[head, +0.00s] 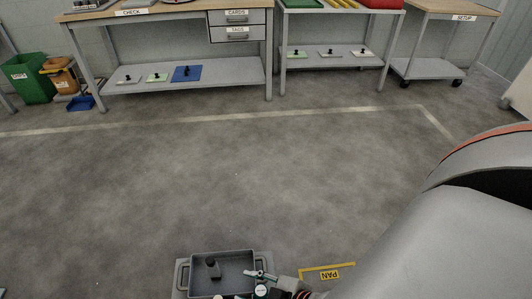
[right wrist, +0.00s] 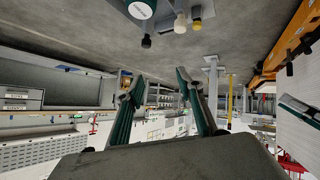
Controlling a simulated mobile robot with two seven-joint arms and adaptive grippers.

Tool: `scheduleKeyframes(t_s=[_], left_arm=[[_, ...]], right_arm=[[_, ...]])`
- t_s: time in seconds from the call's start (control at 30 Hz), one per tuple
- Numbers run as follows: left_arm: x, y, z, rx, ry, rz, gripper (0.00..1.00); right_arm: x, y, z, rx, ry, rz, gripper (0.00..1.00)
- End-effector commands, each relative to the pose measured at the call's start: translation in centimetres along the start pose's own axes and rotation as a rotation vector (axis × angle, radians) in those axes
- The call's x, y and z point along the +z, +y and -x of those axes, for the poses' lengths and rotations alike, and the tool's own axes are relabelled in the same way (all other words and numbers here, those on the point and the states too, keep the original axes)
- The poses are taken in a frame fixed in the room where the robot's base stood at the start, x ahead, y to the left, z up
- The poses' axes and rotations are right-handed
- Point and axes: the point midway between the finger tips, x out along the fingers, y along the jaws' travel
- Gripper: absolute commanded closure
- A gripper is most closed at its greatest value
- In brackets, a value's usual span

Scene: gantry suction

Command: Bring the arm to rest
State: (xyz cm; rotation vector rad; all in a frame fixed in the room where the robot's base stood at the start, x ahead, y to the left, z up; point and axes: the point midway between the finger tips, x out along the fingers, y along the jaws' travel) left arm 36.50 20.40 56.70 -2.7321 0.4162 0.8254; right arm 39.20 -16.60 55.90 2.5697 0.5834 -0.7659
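My right gripper (right wrist: 161,76) shows in the right wrist view with its two dark, teal-sided fingers spread apart. Nothing shows between them, only the distant room behind. My right arm (head: 440,240) fills the lower right of the head view, large and grey with an orange band. Small teal and white parts (head: 262,274) show at the bottom edge of the head view; I cannot tell whether they belong to the gripper. My left arm and gripper are not in view.
A dark grey tray (head: 222,262) holding a small dark object stands at the bottom, beside a yellow floor corner marked PAN (head: 330,275). The CHECK bench (head: 180,84), a middle shelf unit (head: 330,62) and the SETUP cart (head: 428,68) stand at the back. The floor between (head: 200,175) is clear.

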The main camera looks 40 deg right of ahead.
Motion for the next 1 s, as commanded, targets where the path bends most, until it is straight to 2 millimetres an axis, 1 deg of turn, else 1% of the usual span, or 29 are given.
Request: scheduleKeyframes(t_s=[0.03,0.1,0.2,0.3,0.53,0.57,0.63,0.7,0.77,0.8,0.87,0.93,1.0], left_arm=[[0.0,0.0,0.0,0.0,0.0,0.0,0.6],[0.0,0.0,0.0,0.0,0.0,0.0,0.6],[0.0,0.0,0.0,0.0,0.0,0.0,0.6],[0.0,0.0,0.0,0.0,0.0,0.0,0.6],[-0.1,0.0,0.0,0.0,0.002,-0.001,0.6],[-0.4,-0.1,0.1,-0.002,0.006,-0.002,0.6],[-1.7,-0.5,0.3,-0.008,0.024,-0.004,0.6],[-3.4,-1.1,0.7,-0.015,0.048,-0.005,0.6],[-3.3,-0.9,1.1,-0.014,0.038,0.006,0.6],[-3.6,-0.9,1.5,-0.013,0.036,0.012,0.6],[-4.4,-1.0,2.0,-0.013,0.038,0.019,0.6],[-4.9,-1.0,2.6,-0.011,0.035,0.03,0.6],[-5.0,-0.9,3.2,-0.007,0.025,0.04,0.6]], right_arm=[[0.9,0.6,1.3,0.027,-0.007,-0.055,0.63],[1.8,1.3,2.5,0.057,-0.009,-0.115,0.63],[2.3,2.0,3.4,0.082,-0.006,-0.162,0.63],[2.4,2.2,3.7,0.089,-0.004,-0.177,0.63],[2.3,2.2,3.7,0.088,-0.003,-0.177,0.63],[2.2,2.3,3.7,0.089,-0.001,-0.176,0.63],[1.4,2.6,3.9,0.093,0.01,-0.175,0.63],[0.2,3.1,4.3,0.099,0.023,-0.176,0.63],[-0.7,3.4,4.8,0.102,0.032,-0.18,0.63],[-1.4,3.6,5.2,0.104,0.037,-0.184,0.63],[-2.1,3.8,5.7,0.104,0.039,-0.192,0.63],[-2.5,3.8,6.3,0.101,0.034,-0.203,0.63],[-2.6,3.6,6.8,0.097,0.024,-0.213,0.63]])
